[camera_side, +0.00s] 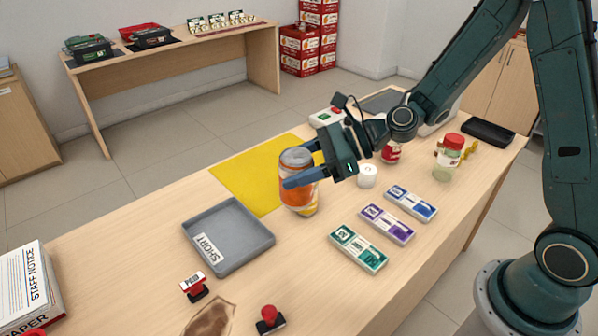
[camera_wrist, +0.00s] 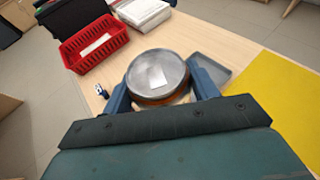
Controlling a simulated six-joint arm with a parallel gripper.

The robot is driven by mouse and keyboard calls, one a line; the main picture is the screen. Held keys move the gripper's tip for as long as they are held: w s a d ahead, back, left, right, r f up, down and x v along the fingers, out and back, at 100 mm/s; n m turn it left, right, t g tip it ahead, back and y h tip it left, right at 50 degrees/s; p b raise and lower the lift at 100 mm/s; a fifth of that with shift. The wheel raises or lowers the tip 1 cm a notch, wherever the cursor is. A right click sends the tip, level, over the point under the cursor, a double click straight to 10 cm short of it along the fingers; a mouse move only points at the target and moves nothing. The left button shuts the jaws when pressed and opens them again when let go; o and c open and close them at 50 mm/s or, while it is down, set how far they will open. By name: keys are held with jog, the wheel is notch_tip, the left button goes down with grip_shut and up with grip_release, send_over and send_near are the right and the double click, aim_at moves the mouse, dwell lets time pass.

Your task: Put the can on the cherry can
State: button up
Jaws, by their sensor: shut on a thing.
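An orange can with a silver-grey top (camera_side: 297,163) is between the blue fingers of my gripper (camera_side: 302,177). The gripper is shut on it. The can is upright or nearly so, over the counter near the yellow mat's front edge. I cannot tell whether its base touches the counter. In the wrist view its round grey lid (camera_wrist: 158,72) fills the space between the fingers (camera_wrist: 160,92). A red can (camera_side: 391,153) stands behind my gripper to the right, partly hidden by it. Its label is too small to read, so I cannot confirm it is the cherry can.
A grey tray (camera_side: 258,240) marked SHORT lies left of the held can. The yellow mat (camera_side: 235,172) is behind it. A white cup-like item (camera_side: 367,176), a red-lidded jar (camera_side: 447,160) and several coloured boxes (camera_side: 387,223) are to the right. Stamps (camera_side: 270,320) lie in front.

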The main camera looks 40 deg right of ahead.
jog(key=w+d+r+m+t+h, duration=0.15)
jog(key=w+d, duration=0.25)
jog(key=d, duration=0.4)
jog(key=w+d+r+m+t+h, duration=0.1)
jog(key=w+d+m+t+h, duration=0.2)
jog(key=d, duration=0.5)
jog(key=w+d+r+m+h, duration=0.1)
jog(key=w+d+r+m, duration=0.1)
jog(key=w+d, duration=0.45)
jog(key=s+d+r+m+h, duration=0.1)
jog(key=d+r+m+h, duration=0.15)
jog(key=d, duration=0.75)
jog(key=s+d+r+m+t+h, duration=0.1)
jog(key=s+d+r+m+h, duration=0.15)
jog(key=d, duration=0.65)
jog(key=s+d+r+m+h, duration=0.1)
jog(key=d+r+h, duration=0.15)
jog(key=d, duration=0.75)
notch_tip(320, 180, down, 16)
jog(key=shift+w, duration=0.25)
jog(key=shift+f, duration=2.1)
jog(key=shift+f, duration=0.15)
